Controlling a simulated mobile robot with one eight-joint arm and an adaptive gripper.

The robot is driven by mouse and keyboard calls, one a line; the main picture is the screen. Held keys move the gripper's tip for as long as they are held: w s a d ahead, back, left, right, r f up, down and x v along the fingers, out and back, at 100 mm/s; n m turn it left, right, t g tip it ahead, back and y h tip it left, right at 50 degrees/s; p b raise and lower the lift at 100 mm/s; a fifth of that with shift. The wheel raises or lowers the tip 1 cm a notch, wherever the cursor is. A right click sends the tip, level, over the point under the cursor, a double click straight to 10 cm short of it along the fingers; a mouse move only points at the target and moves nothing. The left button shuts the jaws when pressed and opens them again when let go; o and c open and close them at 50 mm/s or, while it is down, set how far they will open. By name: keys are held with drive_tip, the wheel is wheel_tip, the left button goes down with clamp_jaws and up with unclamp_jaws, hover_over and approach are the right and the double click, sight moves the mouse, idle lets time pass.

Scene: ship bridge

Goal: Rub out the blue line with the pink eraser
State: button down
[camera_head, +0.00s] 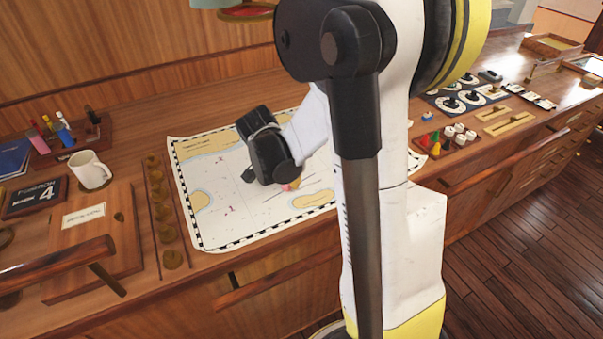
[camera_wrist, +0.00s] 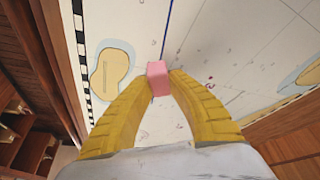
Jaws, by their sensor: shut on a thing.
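The pink eraser (camera_wrist: 157,78) is held between the two yellow fingertips of my gripper (camera_wrist: 158,82) in the wrist view. The blue line (camera_wrist: 168,26) runs on the chart (camera_wrist: 128,22) from the top edge of that view down to just beyond the eraser. I cannot tell whether the eraser touches the paper. In the head view my gripper (camera_head: 288,186) is low over the middle of the chart (camera_head: 222,228), with a bit of pink (camera_head: 296,183) showing at its tip. I cannot make out the blue line in the head view; my arm covers part of the chart.
A white mug (camera_head: 90,169), a pen holder (camera_head: 68,148) and a wooden box lid (camera_head: 97,232) stand left of the chart. A brass-knobbed strip (camera_head: 160,210) lies along its left edge. Coloured pieces (camera_head: 436,142) and dials (camera_head: 468,98) are at the right.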

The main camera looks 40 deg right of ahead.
sight(279, 193)
drive_tip(key=a, duration=0.9)
drive_tip(key=shift+w, duration=0.2)
drive_tip(key=shift+f+b, duration=0.45)
drive_tip(key=shift+b, duration=0.35)
idle(2.9)
drive_tip(key=shift+d, duration=0.1)
drive_tip(key=shift+d, duration=1.05)
drive_tip(key=shift+s+d, duration=0.1)
drive_tip(key=shift+d, duration=1.05)
drive_tip(key=shift+d, duration=1.2)
